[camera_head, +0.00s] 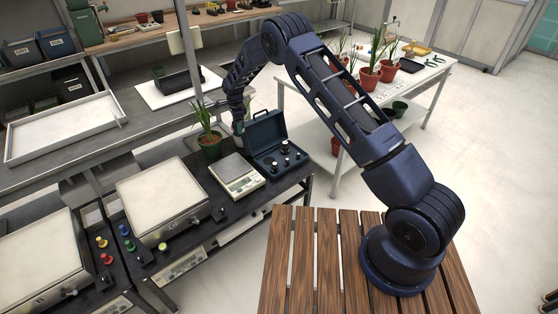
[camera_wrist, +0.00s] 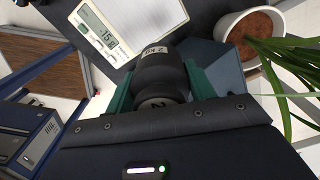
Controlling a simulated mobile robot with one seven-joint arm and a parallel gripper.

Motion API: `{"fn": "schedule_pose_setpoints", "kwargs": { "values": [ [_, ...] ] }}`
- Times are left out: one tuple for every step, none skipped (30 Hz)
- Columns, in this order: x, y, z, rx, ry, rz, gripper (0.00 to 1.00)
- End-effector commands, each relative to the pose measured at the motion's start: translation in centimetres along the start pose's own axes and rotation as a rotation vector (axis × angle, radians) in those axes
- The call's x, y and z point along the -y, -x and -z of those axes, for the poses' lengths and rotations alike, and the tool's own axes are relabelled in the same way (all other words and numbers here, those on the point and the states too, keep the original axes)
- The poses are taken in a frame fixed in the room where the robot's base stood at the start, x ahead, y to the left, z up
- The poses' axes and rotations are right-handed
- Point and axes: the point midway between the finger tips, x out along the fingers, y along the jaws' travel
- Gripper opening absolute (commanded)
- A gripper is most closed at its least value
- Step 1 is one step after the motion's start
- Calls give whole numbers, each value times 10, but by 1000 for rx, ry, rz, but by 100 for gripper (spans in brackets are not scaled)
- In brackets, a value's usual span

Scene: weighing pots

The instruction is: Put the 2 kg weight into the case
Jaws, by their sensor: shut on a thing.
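My gripper (camera_wrist: 160,80) is shut on the dark 2 kg weight (camera_wrist: 155,68), with a green finger on each side of it. The "2 kg" label faces up in the wrist view. In the head view my gripper (camera_head: 238,127) is between the potted plant and the open blue case (camera_head: 266,128); the weight cannot be made out there. The case's lid stands up at the back, and several small dark weights (camera_head: 286,148) sit in its base.
A digital scale (camera_head: 238,176) with an empty-looking plate stands in front of the case; it also shows in the wrist view (camera_wrist: 140,15). A potted plant (camera_head: 209,147) is close by at left; its pot (camera_wrist: 250,28) shows beside the gripper. A slatted table (camera_head: 310,250) is in front.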

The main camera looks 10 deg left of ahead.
Motion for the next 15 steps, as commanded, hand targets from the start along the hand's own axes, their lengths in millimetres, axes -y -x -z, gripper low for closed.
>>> {"fn": "schedule_pose_setpoints", "kwargs": {
  "values": [
    [1,1,18,0,-45,3,0],
    [1,-1,28,0,-75,2,0],
    [1,-2,40,1,-112,3,0],
    [0,-4,50,1,-140,3,0],
    [0,-5,59,0,-167,3,0],
    [-1,-7,71,0,-202,3,0],
    [-2,-8,79,0,-226,3,0],
    [-3,-9,87,1,-250,4,0],
    [-3,-10,97,1,-281,5,0],
    [-4,-10,104,0,-301,5,0],
    [-5,-11,110,0,-320,5,0],
    [-6,-12,117,0,-343,5,0],
    [-7,-13,122,0,-358,6,0],
    [-7,-13,127,0,-372,7,0],
    [-8,-14,132,0,-389,7,0]
  ]
}}
